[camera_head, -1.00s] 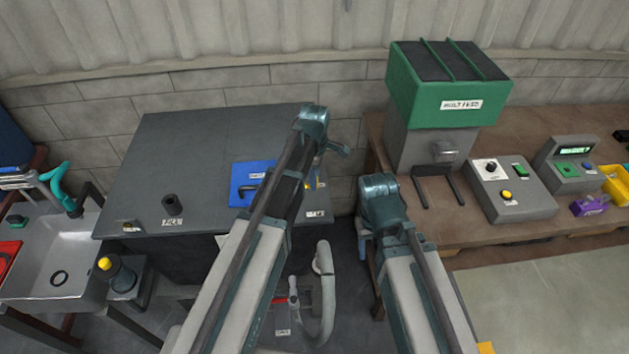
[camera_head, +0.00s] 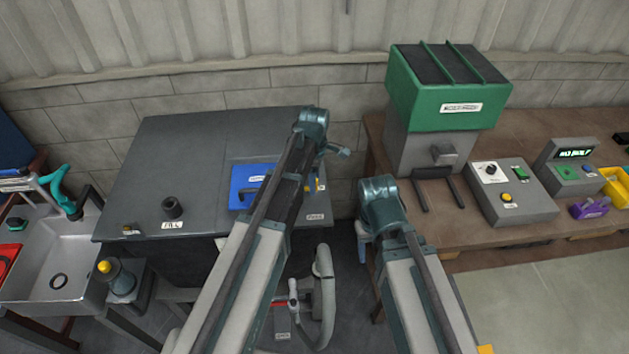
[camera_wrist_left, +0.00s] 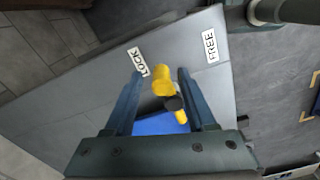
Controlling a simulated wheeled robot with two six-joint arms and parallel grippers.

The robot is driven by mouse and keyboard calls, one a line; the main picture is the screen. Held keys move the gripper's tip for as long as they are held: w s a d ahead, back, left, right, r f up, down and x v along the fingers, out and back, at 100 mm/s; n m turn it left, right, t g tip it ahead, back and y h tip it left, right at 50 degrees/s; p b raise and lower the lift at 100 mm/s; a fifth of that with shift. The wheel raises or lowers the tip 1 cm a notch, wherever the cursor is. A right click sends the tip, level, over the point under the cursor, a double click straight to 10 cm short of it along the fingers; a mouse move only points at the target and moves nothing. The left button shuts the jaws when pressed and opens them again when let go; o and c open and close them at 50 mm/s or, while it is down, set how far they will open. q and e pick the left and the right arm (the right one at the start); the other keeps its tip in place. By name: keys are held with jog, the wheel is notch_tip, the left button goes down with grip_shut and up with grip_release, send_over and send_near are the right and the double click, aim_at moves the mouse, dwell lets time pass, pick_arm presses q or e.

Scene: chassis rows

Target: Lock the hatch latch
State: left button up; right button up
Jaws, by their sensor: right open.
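The hatch is a blue panel (camera_head: 243,173) on the dark cabinet top, partly hidden behind my left arm. Its yellow latch (camera_wrist_left: 164,82) has a dark pivot and shows in the left wrist view. The latch handle points between the LOCK label (camera_wrist_left: 138,62) and the FREE label (camera_wrist_left: 211,46), closer to LOCK. My left gripper (camera_wrist_left: 156,78) is open, one finger on each side of the latch, with gaps visible. In the head view only a bit of yellow (camera_head: 309,187) shows beside it. My right gripper (camera_head: 363,248) points down, mostly hidden by its wrist.
The dark cabinet top (camera_head: 190,150) carries a short black cylinder (camera_head: 172,207). A sink (camera_head: 60,270) stands at the left. A wooden bench (camera_head: 540,135) with a green-topped machine (camera_head: 448,95) and control boxes is at the right. A curved grey hose or handle (camera_head: 325,295) is below.

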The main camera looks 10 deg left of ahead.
pick_arm(q)
jog(key=shift+r, duration=0.15)
notch_tip(320, 180, up, 14)
jog(key=p, duration=1.4)
jog(key=shift+f, duration=0.2)
jog(key=shift+s+f, duration=0.1)
